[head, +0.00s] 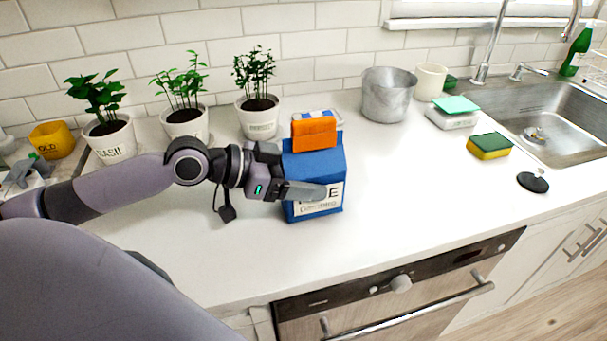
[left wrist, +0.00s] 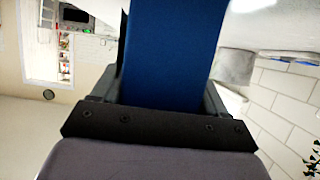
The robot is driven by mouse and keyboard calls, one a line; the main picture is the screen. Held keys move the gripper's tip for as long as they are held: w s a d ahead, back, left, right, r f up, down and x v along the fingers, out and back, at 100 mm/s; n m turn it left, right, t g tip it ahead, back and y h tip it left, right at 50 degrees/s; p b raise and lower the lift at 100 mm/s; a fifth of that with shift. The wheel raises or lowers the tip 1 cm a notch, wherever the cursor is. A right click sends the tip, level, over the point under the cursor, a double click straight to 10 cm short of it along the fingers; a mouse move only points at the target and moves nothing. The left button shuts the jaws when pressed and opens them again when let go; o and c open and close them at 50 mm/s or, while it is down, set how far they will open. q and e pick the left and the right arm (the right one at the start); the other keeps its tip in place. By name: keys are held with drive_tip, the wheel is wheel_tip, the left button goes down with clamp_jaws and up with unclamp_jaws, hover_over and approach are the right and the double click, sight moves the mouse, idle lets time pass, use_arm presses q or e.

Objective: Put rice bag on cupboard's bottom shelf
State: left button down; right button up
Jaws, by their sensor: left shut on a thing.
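The rice bag (head: 316,172) is a blue packet with a white label and an orange clip (head: 314,134) on its top. It is upright at the counter's middle in the head view; I cannot tell whether its base touches the counter. My left gripper (head: 308,190) is shut on the bag from the left, one finger lying across its front and partly covering the label. In the left wrist view the blue bag (left wrist: 170,55) fills the space between the two fingers. The cupboard's bottom shelf cannot be made out for certain. My right gripper is not in view.
Potted herbs (head: 185,122) stand along the back wall, left of a metal pot (head: 388,95). A sponge (head: 489,146) and the sink (head: 570,115) are on the right. The counter (head: 420,190) right of the bag is clear. An oven (head: 400,290) is below.

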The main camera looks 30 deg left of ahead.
use_arm(q)
drive_tip(key=shift+r, duration=0.15)
drive_tip(key=shift+c, duration=2.2)
unclamp_jaws()
drive_tip(key=shift+f, duration=0.3)
drive_tip(key=o, duration=0.4)
drive_tip(key=shift+r, duration=0.1)
